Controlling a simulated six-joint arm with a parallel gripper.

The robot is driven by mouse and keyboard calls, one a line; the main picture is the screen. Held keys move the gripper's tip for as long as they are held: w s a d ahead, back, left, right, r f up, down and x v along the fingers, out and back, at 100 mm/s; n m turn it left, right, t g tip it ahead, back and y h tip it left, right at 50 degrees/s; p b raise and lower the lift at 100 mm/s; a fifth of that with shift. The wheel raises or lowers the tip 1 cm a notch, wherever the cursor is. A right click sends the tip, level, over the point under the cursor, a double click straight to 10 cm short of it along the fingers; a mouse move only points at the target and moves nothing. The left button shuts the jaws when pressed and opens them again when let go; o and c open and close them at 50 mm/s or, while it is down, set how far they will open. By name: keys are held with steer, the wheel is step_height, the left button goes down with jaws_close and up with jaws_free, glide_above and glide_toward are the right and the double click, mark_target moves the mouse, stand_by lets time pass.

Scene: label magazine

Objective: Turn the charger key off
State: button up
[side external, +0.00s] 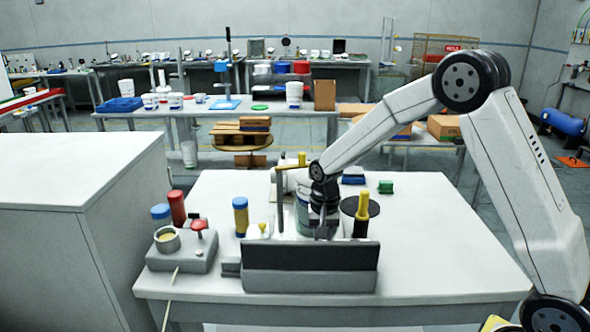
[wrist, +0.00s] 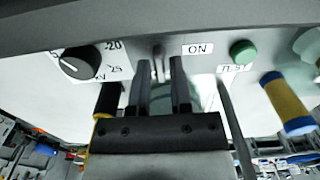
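The charger's sloped face shows close up in the wrist view, with an ON label (wrist: 198,49). A thin grey key (wrist: 158,64) stands left of this label, upright in the picture. My gripper (wrist: 160,66) is open, its two dark fingers on either side of the key with a gap between them. I cannot tell whether a finger touches the key. In the side view, the charger (side external: 310,281) shows its back at the table's front, and my gripper (side external: 322,228) is just behind it. The key is hidden there.
The charger face also has a black dial (wrist: 80,62) and a green button (wrist: 242,52). A blue-yellow cylinder (side external: 241,218) and a grey box with a red knob (side external: 199,226) stand left. A black-yellow cylinder (side external: 361,215) stands close right of my gripper. The table's right side is clear.

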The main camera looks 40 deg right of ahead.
steer(key=shift+o, duration=0.9)
steer(key=shift+r, duration=3.95)
